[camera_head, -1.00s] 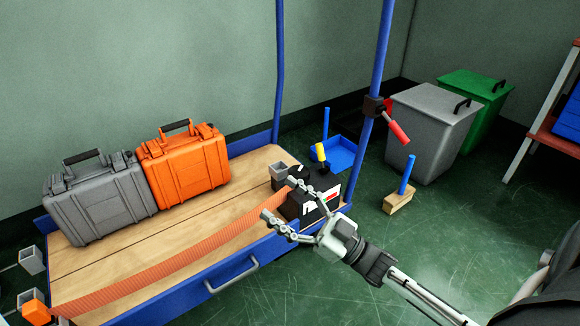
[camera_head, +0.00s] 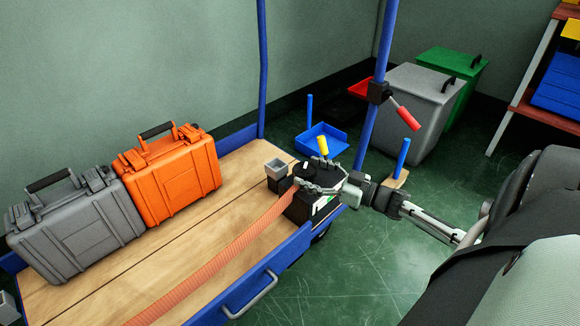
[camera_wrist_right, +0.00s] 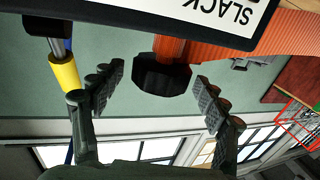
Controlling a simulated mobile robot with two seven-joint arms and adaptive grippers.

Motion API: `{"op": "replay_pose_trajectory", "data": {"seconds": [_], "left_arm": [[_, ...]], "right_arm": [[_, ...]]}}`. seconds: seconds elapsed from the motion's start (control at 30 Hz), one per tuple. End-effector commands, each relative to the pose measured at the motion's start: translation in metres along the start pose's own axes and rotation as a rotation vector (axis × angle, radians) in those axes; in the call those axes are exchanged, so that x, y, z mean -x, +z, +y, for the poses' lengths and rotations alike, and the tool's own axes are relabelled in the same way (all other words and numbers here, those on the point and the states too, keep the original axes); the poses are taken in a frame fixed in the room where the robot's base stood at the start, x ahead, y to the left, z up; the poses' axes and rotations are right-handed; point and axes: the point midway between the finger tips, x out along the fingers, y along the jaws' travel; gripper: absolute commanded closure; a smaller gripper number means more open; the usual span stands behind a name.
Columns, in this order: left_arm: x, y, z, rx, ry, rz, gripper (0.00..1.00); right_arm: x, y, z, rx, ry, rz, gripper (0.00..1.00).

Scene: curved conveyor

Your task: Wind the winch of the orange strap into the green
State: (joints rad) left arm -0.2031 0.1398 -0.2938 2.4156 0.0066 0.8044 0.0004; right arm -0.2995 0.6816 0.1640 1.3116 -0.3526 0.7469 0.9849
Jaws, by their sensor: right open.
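The winch (camera_head: 298,208) is a black box at the right end of the flat cart, with a yellow-handled crank (camera_head: 322,146) on top. The orange strap (camera_head: 226,252) runs from it across the cart's deck. My right gripper (camera_head: 303,178) is open at the winch's top, its fingers spread beside the crank's base; contact is unclear. In the right wrist view the yellow handle (camera_wrist_right: 64,73) is left of the fingers, and a black knob (camera_wrist_right: 162,75) shows between them. A white label (camera_wrist_right: 225,16) reads SLACK. The green is not readable there. My left gripper is out of view.
Orange case (camera_head: 172,178) and grey case (camera_head: 78,225) stand on the cart deck (camera_head: 190,285). Grey and green bins stand at the back right.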

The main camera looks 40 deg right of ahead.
Motion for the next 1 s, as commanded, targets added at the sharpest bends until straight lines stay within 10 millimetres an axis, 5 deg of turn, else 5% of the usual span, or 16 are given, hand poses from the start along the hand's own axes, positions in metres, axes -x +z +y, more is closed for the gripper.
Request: {"op": "replay_pose_trajectory", "data": {"seconds": [0.3, 0.67, 1.0], "left_arm": [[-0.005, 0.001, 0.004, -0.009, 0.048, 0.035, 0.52], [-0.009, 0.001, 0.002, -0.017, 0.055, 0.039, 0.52], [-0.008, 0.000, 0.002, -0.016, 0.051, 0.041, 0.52]], "right_arm": [[-0.045, 0.001, -0.001, 0.000, -0.001, 0.002, 0.26], [-0.051, 0.000, -0.001, -0.001, -0.001, 0.001, 0.26], [-0.050, 0.000, -0.001, 0.000, -0.001, 0.001, 0.68]]}}
